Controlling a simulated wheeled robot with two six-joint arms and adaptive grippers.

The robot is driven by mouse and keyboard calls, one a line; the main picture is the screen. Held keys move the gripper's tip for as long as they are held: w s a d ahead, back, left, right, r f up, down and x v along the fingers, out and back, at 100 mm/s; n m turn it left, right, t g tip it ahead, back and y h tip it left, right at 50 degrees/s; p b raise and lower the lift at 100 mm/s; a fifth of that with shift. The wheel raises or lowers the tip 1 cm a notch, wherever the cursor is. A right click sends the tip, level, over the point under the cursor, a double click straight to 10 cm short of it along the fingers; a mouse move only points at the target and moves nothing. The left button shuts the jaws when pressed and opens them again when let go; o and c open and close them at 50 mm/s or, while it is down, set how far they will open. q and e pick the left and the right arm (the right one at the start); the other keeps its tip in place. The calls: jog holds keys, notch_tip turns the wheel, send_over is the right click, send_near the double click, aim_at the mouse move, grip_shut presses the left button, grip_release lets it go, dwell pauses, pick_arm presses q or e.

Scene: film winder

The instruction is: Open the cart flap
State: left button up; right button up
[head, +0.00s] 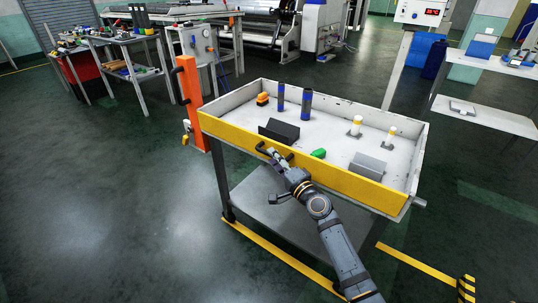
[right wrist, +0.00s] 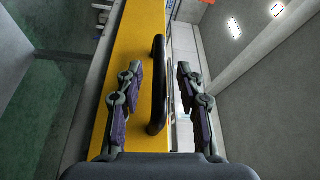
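The cart (head: 214,111) is a grey, tray-topped table, and its long near side is a yellow flap (head: 343,181). The flap stands upright along the tray's front edge. A black bar handle (right wrist: 157,85) is on the flap. My right gripper (head: 273,155) is at the flap near this handle and partly covers it in the head view. In the right wrist view my right gripper (right wrist: 161,80) is open, with its two fingers on either side of the handle and a gap showing on both sides. My left gripper is not in view.
The cart's tray holds blue cylinders (head: 306,104), dark and grey brackets (head: 279,131), a green part (head: 318,153) and white-yellow pieces (head: 355,126). An orange post (head: 192,103) stands at the cart's left corner. Open floor (head: 90,200) lies to the left.

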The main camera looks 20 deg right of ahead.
jog(key=shift+x, duration=1.55)
grip_shut()
